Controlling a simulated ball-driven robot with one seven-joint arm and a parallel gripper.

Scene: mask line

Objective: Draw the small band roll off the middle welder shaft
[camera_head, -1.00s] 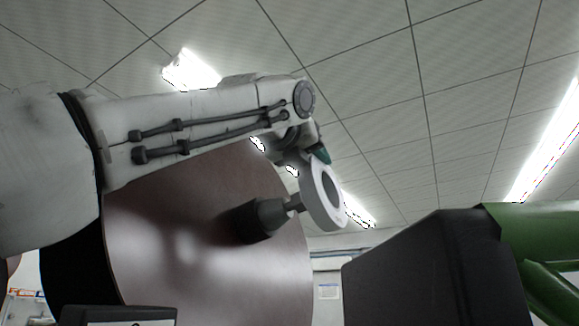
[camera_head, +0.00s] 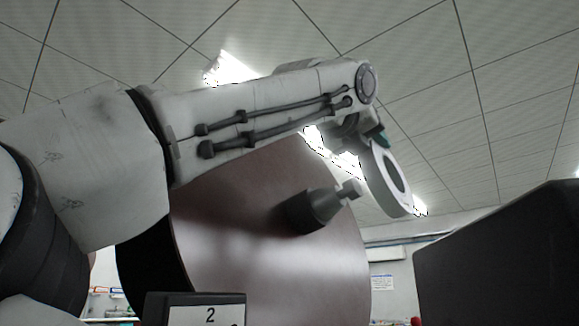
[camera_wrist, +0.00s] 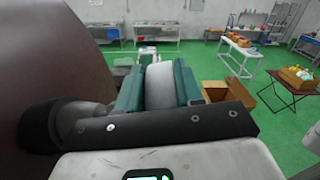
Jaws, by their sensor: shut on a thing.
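The small band roll (camera_head: 377,186) is a white ring seen at a slant in the head view. My gripper (camera_head: 378,138) has teal fingers and is shut on the roll's upper edge. In the wrist view the white roll (camera_wrist: 160,88) sits between the two teal fingers of my gripper (camera_wrist: 159,75). The shaft (camera_head: 312,208) is a dark cone with a grey tip, sticking out of a large brown disc (camera_head: 230,255). The roll hangs just off the tip's end with a very narrow gap or none; I cannot tell which. In the wrist view the dark shaft (camera_wrist: 62,122) lies left of the fingers.
A black housing (camera_head: 500,255) fills the lower right of the head view. In the wrist view, open cardboard boxes (camera_wrist: 232,93), a white table (camera_wrist: 242,50) and green floor lie beyond.

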